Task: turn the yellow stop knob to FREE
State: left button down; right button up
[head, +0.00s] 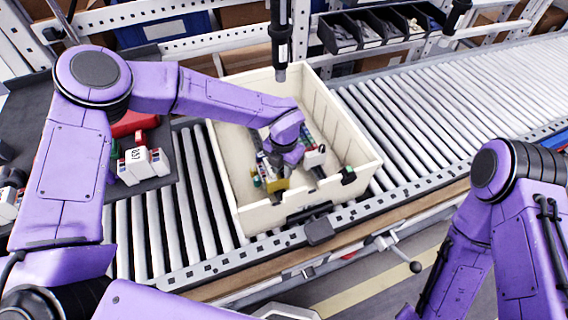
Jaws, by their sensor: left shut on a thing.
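I cannot make out a yellow stop knob with a FREE mark. A small yellow part (277,185) shows inside the cream bin (229,180), right beside my left gripper, but I cannot tell what it belongs to. My left gripper (275,165) reaches down into the bin among several small items. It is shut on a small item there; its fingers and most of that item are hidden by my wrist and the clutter. My right arm is at the right edge of the view, and its gripper is out of view.
The bin stands on a roller conveyor (420,110). A black hanging tool (280,42) is just behind the bin; another (456,17) hangs farther right. A ball-ended lever (415,267) juts from the front rail. White boxes (142,163) stand on a dark mat at left. Rollers right of the bin are clear.

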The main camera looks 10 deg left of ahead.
pick_arm(q)
jog(key=m+p, duration=0.1)
jog(key=m, duration=0.2)
jog(key=shift+r+p, duration=0.1)
jog(key=shift+p, duration=0.2)
jog(key=shift+m+p, duration=0.65)
jog(key=shift+m, duration=1.35)
jog(key=c, duration=1)
grip_release()
